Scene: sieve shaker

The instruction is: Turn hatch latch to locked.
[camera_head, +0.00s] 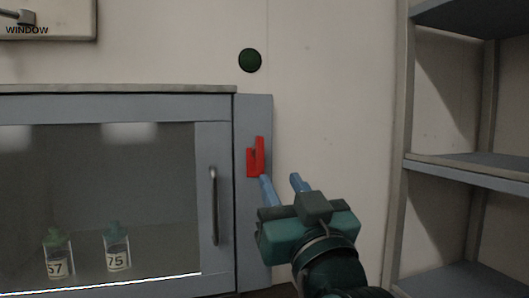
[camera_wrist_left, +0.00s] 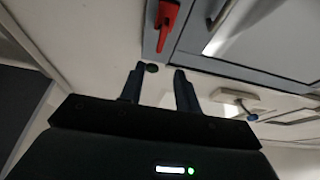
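The red hatch latch (camera_head: 259,156) is mounted on the grey frame strip right of the glazed hatch door (camera_head: 213,135). Its longer part points upward in the head view. It also shows at the top of the left wrist view (camera_wrist_left: 167,22). My left gripper (camera_head: 282,184) is open, its two blue fingers apart with nothing between them. In the head view the fingertips appear just below and right of the latch; I cannot tell whether one touches it. In the wrist view the fingers (camera_wrist_left: 158,84) appear apart from it. My right gripper is not in view.
The door has a vertical handle (camera_head: 214,206). Behind its glass stand bottles labelled 57 (camera_head: 57,265) and 75 (camera_head: 117,256). A dark green round button (camera_head: 250,60) is on the wall above. Grey shelving (camera_head: 470,172) stands at right. The wall between is bare.

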